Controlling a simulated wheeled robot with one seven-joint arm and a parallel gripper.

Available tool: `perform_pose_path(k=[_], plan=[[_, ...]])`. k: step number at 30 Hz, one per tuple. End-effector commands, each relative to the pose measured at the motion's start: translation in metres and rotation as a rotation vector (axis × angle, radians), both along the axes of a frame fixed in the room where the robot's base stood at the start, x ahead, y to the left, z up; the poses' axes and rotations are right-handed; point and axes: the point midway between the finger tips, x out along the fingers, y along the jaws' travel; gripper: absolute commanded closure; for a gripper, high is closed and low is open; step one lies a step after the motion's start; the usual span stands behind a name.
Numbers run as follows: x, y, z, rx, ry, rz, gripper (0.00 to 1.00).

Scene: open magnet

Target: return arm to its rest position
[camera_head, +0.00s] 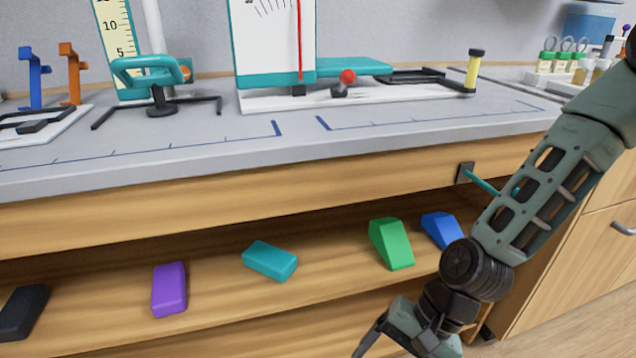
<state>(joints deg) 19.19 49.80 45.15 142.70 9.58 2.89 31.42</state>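My arm comes in from the right edge and bends down in front of the open shelf. My gripper (392,345) is at the bottom of the head view, right of the middle, pointing down and left. It is partly cut off by the lower frame edge. One dark finger shows, and I cannot tell how far apart the fingers are. No object shows in it. The gripper is in front of and below the green block (391,243), apart from it in the picture. My wrist covers part of the shelf next to the blue block (442,229).
The shelf also holds a teal block (270,260), a purple block (169,289) and a black block (22,312). Above is a grey worktop (240,140) with a gauge (272,40) and stands. A teal peg (482,182) sticks out close to my forearm.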

Motion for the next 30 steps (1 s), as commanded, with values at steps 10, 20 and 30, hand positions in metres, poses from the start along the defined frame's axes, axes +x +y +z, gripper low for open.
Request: perform_pose_path(k=[10,20,30], plan=[[-0.021,-0.020,0.066,-0.208,-0.264,0.566,0.19],[-0.045,-0.026,0.136,-0.292,-0.450,0.916,0.19],[-0.064,-0.030,0.195,-0.305,-0.538,1.073,0.19]])
